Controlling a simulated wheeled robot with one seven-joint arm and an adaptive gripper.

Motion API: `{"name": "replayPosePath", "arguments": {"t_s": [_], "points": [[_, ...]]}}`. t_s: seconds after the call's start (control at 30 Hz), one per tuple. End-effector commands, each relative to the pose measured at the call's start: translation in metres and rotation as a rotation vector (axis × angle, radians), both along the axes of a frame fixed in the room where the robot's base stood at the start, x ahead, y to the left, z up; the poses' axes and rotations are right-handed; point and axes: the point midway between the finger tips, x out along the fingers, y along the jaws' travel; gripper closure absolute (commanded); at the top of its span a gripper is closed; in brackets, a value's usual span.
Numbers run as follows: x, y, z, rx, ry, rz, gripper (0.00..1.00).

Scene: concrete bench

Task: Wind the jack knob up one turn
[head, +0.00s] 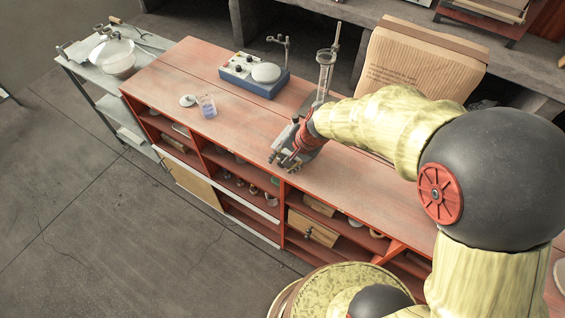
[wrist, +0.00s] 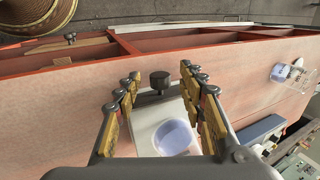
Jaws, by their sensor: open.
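The dark jack knob (wrist: 160,79) shows in the wrist view, at the end of the pale grey jack plate (wrist: 146,122). A round vessel with bluish-violet contents (wrist: 174,138) appears over the plate. My gripper (wrist: 160,86) is open, with one yellow-padded finger on each side of the knob. Gaps show between the knob and both fingers; its exact depth relative to the tips is hard to tell. In the head view my gripper (head: 283,160) is at the bench's front edge, and the knob is hidden there.
A paper sack (head: 425,62) stands behind my arm. Open shelves (head: 240,175) lie below.

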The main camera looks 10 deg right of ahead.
Motion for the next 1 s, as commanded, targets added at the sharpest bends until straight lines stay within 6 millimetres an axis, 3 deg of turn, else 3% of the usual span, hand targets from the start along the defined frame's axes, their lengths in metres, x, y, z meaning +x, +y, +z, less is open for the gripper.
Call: {"name": "replayPosePath", "arguments": {"t_s": [0.3,0.5,1.0], "points": [[-0.014,-0.02,0.061,0.0,-0.005,-0.002,0.6],[-0.021,-0.028,0.086,0.0,-0.002,-0.002,0.6],[-0.025,-0.031,0.096,-0.002,-0.004,0.003,0.6]]}}
